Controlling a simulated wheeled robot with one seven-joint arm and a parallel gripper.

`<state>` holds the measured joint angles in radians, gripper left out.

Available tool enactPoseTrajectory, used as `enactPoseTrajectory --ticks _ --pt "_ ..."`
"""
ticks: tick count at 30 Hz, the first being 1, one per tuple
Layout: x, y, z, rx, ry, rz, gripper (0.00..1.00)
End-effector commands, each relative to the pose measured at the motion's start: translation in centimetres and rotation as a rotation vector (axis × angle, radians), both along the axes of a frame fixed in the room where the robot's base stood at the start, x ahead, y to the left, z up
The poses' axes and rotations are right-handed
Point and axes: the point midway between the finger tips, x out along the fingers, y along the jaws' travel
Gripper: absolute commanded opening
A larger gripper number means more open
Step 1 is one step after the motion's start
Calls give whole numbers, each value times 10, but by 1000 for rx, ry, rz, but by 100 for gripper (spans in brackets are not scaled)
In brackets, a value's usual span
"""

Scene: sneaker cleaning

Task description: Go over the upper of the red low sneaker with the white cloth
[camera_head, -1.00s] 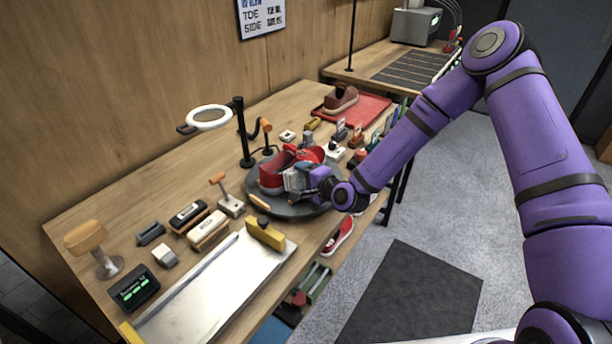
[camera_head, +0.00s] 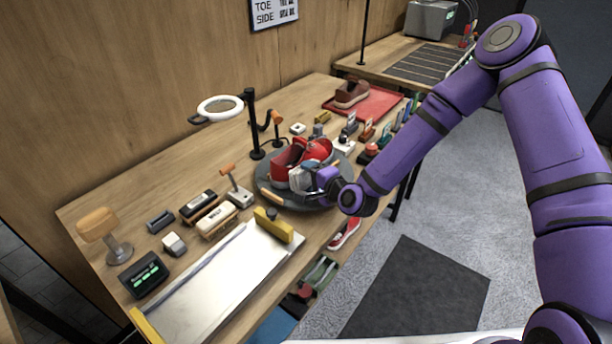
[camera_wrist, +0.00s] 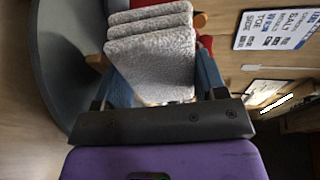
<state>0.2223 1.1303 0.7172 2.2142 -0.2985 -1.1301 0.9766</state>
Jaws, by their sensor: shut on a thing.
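The red low sneaker (camera_head: 285,162) sits on a round dark turntable (camera_head: 268,186) on the bench. My gripper (camera_head: 312,180) is at its near side. The gripper is shut on the white cloth (camera_head: 302,174), a folded, fuzzy pad that looks grey-white in the wrist view (camera_wrist: 150,55), between two blue fingers. The cloth is against or very close to the sneaker's side; I cannot tell if it touches. In the wrist view only a sliver of red (camera_wrist: 206,42) shows behind the cloth. The cloth and gripper hide part of the sneaker's near side.
A ring lamp (camera_head: 220,107) on a black post (camera_head: 252,125) stands behind the turntable. Brushes and a metal tray (camera_head: 215,290) lie to the left. A brown shoe (camera_head: 351,93) is on a red tray (camera_head: 385,103) at the back. Another red shoe (camera_head: 345,233) is below the bench edge.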

Motion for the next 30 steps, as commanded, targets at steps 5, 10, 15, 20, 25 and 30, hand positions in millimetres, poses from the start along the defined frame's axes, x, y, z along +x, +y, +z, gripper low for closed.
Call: enactPoseTrajectory --ticks 5,10,15,20,25,30 --pt "-11 -11 4 -1 -1 1 38" --pt "-20 -22 7 -1 -1 0 38" --pt "-27 -29 10 -1 -1 0 38" --pt "-28 -30 10 0 -1 0 38" --pt "-28 -30 10 0 -1 0 38" --pt "-31 -33 11 0 0 0 38"
